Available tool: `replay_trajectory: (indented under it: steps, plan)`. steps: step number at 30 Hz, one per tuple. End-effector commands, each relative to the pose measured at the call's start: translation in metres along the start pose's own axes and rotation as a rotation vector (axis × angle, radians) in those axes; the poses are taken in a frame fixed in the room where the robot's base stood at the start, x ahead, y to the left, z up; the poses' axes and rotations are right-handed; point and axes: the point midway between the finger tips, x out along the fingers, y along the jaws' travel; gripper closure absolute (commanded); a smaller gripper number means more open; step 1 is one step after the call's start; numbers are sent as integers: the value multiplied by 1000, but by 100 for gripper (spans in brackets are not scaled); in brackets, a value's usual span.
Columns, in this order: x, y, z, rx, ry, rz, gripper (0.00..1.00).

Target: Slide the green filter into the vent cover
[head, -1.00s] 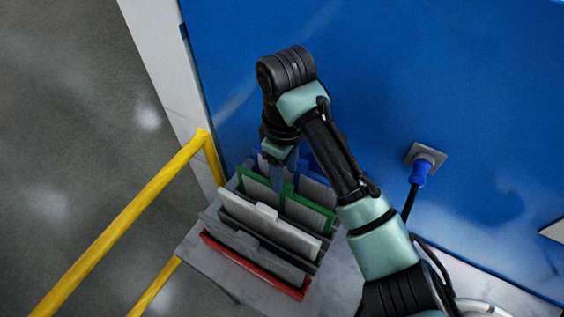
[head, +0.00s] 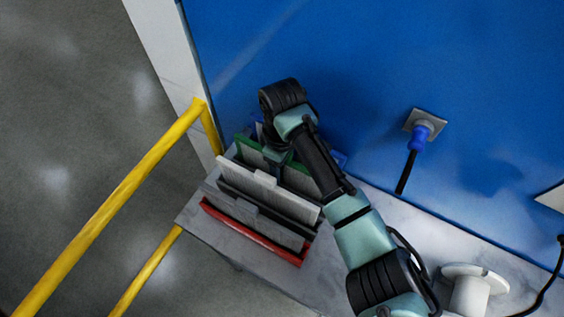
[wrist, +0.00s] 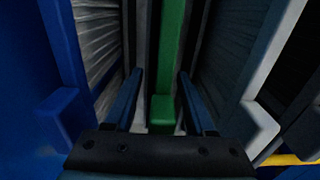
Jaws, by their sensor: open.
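The green filter (head: 246,148) stands upright in a row of filters on the light table, and my arm covers part of it in the head view. In the wrist view the green filter's edge (wrist: 173,40) and its small tab (wrist: 162,112) lie between my two fingers. My gripper (wrist: 161,78) is open, with one finger on each side of the green edge and dark gaps showing. In the head view my gripper (head: 277,157) points down over the green filter. I cannot make out a vent cover in either view.
A white filter (head: 265,192), a grey one and a red one (head: 255,236) stand in front of the green filter. A blue filter (wrist: 66,60) stands close on its other side. A yellow rail (head: 110,205) runs at the left, and a blue wall (head: 380,60) rises behind.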

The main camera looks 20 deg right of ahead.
Motion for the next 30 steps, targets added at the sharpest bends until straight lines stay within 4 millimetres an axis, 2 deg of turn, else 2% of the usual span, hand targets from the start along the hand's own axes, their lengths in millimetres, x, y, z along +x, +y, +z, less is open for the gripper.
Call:
replay_trajectory:
  steps: [2, 11, 30]
  plan:
    - [0, 0, 0, 0, 0, 0, 47]
    - [0, 0, 0, 0, 0, 0, 100]
    - [-8, 0, 0, 0, 0, -1, 100]
